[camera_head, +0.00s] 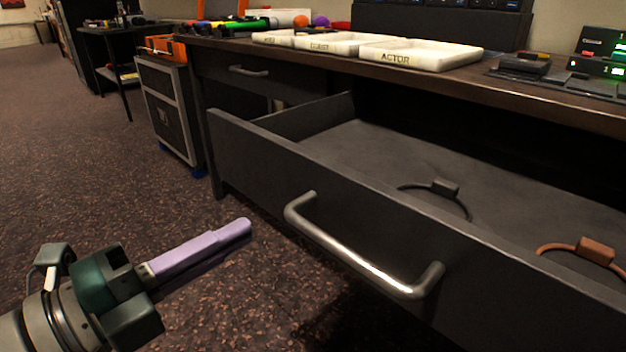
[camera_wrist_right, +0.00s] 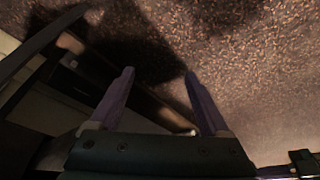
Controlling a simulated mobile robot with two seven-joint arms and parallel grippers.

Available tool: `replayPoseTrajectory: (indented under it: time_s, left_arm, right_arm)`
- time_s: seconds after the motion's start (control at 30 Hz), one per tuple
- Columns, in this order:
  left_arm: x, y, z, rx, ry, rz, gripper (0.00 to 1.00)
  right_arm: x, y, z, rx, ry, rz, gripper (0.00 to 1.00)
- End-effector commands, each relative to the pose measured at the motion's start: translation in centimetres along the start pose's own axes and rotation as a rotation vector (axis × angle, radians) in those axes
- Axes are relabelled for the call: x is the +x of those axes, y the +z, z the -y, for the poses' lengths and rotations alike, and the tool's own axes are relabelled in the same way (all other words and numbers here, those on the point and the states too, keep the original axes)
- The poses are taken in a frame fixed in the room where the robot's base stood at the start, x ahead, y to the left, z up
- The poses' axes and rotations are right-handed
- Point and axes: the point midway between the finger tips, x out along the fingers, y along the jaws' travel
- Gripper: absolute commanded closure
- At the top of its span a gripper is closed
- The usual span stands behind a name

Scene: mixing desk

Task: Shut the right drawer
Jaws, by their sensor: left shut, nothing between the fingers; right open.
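The right drawer (camera_head: 330,195) is pulled well out of the dark desk in the head view. Its front carries a curved metal handle (camera_head: 360,262). A black looped item (camera_head: 445,188) and a brown looped item (camera_head: 592,250) lie inside. My left gripper (camera_head: 246,228) has its pale purple fingers together, with nothing in them. It is in front of and to the left of the handle, apart from the drawer front. My right gripper (camera_wrist_right: 158,74) shows only in the right wrist view, purple fingers apart, nothing clearly held. Dark furniture edges lie behind and left of its fingers.
The left drawer (camera_head: 255,75) appears closed. A wheeled case (camera_head: 170,110) stands left of the desk. Carpet (camera_head: 90,180) at the left is clear.

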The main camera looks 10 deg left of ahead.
Motion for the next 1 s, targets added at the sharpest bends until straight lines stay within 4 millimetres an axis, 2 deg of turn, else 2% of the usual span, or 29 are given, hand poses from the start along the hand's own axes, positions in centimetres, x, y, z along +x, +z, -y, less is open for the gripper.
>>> replayPoseTrajectory:
  time_s: [0.1, 0.33, 0.5, 1.0]
  left_arm:
    - [2.6, 0.0, -0.1, 0.001, -0.004, -0.001, 1.0]
    - [5.6, 0.0, -0.2, -0.001, -0.001, 0.001, 1.0]
    - [6.3, 0.0, -0.1, -0.001, 0.001, 0.0, 1.0]
    - [6.7, 0.0, -0.1, -0.001, 0.001, 0.001, 1.0]
  right_arm:
    - [0.9, 0.3, 0.0, 0.0, 0.0, 0.0, 0.2]
    - [1.7, 0.6, 0.1, 0.0, 0.0, 0.0, 0.2]
    - [1.9, 0.6, 0.1, 0.0, 0.0, 0.0, 0.2]
    - [2.0, 0.7, 0.1, 0.0, 0.0, 0.001, 0.2]
